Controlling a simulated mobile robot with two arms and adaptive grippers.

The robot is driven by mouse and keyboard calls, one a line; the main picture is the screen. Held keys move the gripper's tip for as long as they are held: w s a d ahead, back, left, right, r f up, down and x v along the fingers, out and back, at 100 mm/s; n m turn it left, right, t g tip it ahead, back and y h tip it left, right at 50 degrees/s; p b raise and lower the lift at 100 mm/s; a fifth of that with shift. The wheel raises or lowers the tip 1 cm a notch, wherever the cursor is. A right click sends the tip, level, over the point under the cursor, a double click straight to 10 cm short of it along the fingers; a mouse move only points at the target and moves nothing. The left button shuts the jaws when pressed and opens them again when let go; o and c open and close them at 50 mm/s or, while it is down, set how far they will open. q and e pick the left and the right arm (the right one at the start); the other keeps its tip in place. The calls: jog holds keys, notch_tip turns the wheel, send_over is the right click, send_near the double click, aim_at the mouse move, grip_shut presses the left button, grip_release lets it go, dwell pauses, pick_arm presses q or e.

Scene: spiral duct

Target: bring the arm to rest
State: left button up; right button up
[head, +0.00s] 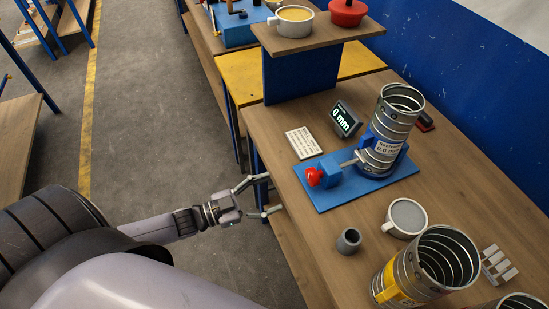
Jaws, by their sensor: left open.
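My left gripper (262,197) comes in from the left and is open and empty, with its two fingers spread. It hangs beside the left edge of the wooden workbench (262,128), over the gap to the floor. A spiral duct (392,125) stands upright on a blue base plate (338,194) with a blue block and a red knob (314,176). A second spiral duct (425,265) with a yellow label stands nearer at the bottom right. My right gripper is not in view.
A display reading 0 mm (345,119), a printed card (303,143), a white mug (404,218) and a small grey cup (348,241) sit on the bench. A raised shelf (318,38) stands at the back. Open grey floor (150,110) lies to the left.

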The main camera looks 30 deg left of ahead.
pick_arm(q)
jog(key=s+a+f+n+g+y+b, duration=0.1)
jog(key=s+a+f+n+y, duration=0.15)
jog(key=f, duration=0.75)
jog(key=s+a+f+n+g+y+b, duration=0.1)
jog(key=s+a+f+g+y+b, duration=0.2)
jog(key=f, duration=0.7)
jog(key=s+a+f+n+y, duration=0.15)
jog(key=f+y, duration=0.25)
jog(key=f, duration=0.6)
jog(key=s+d+f+n+g+b, duration=0.1)
jog(key=s+d+f+g, duration=0.1)
jog(key=s+f, duration=0.4)
jog(key=s+d+f+g+y+b, duration=0.1)
jog(key=s+d+f+g, duration=0.1)
jog(key=s+f+g, duration=0.2)
jog(key=s+d+f+n+g+b, duration=0.1)
jog(key=s+d+f+g, duration=0.1)
jog(key=s+f, duration=0.7)
jog(key=s+g, duration=0.1)
jog(key=s, duration=0.6)
jog(key=shift+d+f+n, duration=0.15)
jog(key=shift+d+n, duration=0.1)
jog(key=shift+n, duration=0.05)
